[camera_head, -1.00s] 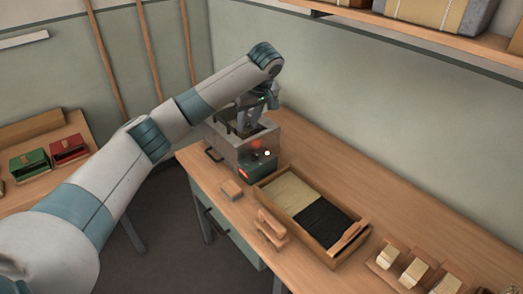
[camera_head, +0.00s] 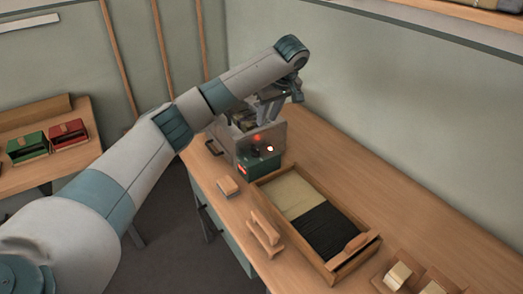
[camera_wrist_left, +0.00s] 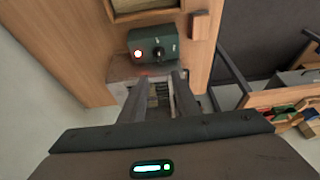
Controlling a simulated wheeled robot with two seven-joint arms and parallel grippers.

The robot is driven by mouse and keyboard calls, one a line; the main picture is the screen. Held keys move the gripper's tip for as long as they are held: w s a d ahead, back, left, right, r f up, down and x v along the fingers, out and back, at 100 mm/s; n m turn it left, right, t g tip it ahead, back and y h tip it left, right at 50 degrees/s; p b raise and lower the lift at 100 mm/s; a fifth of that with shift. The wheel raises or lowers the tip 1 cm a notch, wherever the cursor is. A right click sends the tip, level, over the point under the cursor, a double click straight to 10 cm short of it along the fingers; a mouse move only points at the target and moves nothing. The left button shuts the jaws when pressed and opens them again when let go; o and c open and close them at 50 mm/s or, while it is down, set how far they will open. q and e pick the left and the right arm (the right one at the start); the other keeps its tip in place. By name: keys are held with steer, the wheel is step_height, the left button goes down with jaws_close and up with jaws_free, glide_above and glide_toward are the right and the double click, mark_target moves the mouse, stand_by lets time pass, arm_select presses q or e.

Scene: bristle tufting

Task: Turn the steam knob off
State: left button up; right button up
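The steam box (camera_head: 236,145) is a grey metal box at the far left end of the workbench. A dark green control panel (camera_head: 262,163) is on its front, with a glowing light and a red glow above it. In the left wrist view the panel carries a black steam knob (camera_wrist_left: 158,53), with the lit lamp (camera_wrist_left: 138,54) to its left. My left gripper (camera_head: 268,108) is above the box. The wrist view shows its two fingers (camera_wrist_left: 160,88) apart, with nothing held between them, short of the knob. My right gripper is not in view.
A wooden tray (camera_head: 345,262) with pale and black bristle lies right of the box. A small wooden block (camera_head: 228,187) and a wooden handled tool (camera_head: 264,235) lie along the front edge. Green (camera_head: 28,146) and red (camera_head: 69,134) boxes stand on the left table.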

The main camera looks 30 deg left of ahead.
mark_target(256, 148)
arm_select(q)
steer(key=shift+f, duration=0.15)
stand_by(0.3)
steer(key=p+x, duration=0.4)
steer(key=x, duration=1.3)
steer(key=shift+w+a+f, duration=0.1)
steer(key=shift+f, duration=0.05)
steer(key=shift+c, duration=0.2)
jaws_close()
